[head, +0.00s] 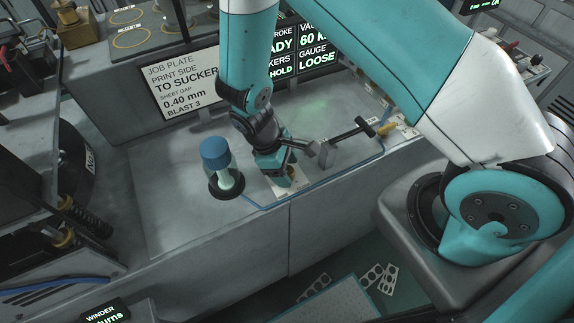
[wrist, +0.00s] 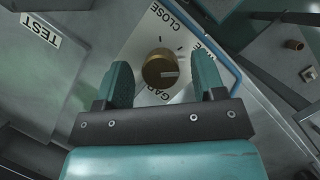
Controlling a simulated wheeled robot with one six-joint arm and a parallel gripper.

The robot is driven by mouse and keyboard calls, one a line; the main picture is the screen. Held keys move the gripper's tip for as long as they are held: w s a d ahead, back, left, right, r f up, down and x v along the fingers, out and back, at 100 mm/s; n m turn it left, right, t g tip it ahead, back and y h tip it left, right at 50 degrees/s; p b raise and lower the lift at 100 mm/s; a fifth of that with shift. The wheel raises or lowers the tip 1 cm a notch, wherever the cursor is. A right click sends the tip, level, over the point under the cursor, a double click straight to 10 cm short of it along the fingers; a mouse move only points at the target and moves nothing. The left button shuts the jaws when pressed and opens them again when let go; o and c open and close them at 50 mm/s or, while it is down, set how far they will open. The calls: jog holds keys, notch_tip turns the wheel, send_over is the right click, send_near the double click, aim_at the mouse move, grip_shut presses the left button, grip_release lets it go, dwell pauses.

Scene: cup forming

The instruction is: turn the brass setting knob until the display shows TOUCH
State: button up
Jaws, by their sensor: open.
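The brass setting knob (wrist: 159,69) sits on a pale plate (wrist: 150,42) in the wrist view. Its light index line points to the right of that picture. My gripper (wrist: 160,62) is open, one finger to each side of the knob, with visible gaps. In the head view my gripper (head: 282,176) is low over the plate's corner and hides the knob. The display (head: 318,62) at the back reads GAUGE LOOSE, with other lines partly hidden by my arm.
A black-handled tool (head: 350,134) lies to the right. A blue cable (head: 270,207) runs along the bench's front edge. The bench's left part is clear. A JOB PLATE sign (head: 182,84) stands behind.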

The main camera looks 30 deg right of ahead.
jog(key=shift+s+d+f, duration=0.15)
jog(key=shift+f, duration=0.3)
jog(key=shift+c, duration=0.2)
jog(key=c, duration=0.9)
jog(key=m+g+y+b, duration=0.1)
jog(key=m, duration=0.3)
jog(key=shift+b, duration=0.35)
jog(key=shift+m+g+y+b, duration=0.4)
jog(key=shift+m+y, duration=0.4)
jog(key=shift+m, duration=1.1)
